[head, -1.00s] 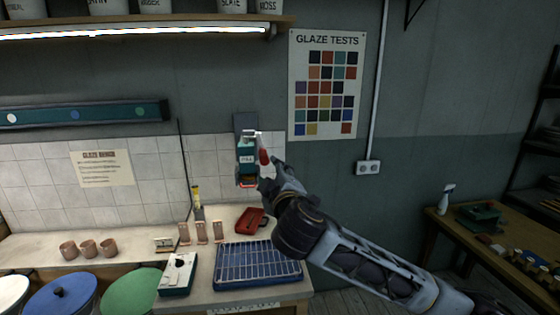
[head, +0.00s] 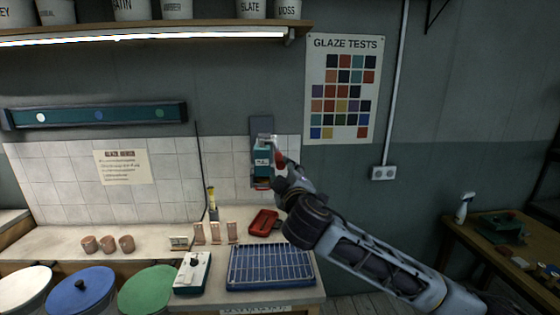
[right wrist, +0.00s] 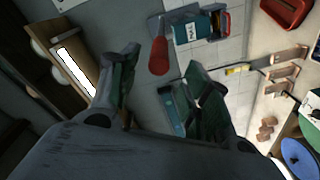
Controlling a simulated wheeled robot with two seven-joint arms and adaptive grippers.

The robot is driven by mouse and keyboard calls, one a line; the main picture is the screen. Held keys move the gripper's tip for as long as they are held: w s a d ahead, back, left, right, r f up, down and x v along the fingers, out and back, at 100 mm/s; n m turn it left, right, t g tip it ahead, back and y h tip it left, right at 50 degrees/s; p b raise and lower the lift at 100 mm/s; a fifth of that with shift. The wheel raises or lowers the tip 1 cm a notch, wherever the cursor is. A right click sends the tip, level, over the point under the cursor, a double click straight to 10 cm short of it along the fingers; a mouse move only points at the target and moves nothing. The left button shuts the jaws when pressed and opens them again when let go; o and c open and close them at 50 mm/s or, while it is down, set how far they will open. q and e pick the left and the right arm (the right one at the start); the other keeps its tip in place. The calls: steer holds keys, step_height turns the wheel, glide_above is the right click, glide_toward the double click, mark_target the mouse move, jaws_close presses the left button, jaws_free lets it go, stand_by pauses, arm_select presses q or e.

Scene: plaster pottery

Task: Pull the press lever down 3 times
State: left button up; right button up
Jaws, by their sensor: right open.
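The press (head: 262,160) is a small teal box on a dark plate on the wall, above the workbench. Its lever ends in a red handle (head: 280,158) at the press's right side, tilted downward. In the right wrist view the press (right wrist: 194,29) and the red handle (right wrist: 159,56) show near the top. My right gripper (right wrist: 162,80) is open and empty, its fingers apart with the handle lying beyond and between the tips. In the head view it is just below and right of the handle; contact cannot be told. My left gripper is not in view.
Below the press, the bench (head: 70,240) holds a red tray (head: 263,223), a blue rack (head: 270,268) and several small pots. A lit shelf (head: 150,35) hangs above. A glaze chart (head: 342,90) and an outlet (head: 383,173) are to the right.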

mark_target(280, 161)
steer(key=shift+w+a+p, duration=0.2)
steer(key=shift+w+p, duration=0.4)
steer(key=shift+w, duration=1.85)
steer(key=shift+w+a+p, duration=0.2)
steer(key=shift+w+p, duration=0.4)
steer(key=shift+w, duration=1.85)
jaws_close()
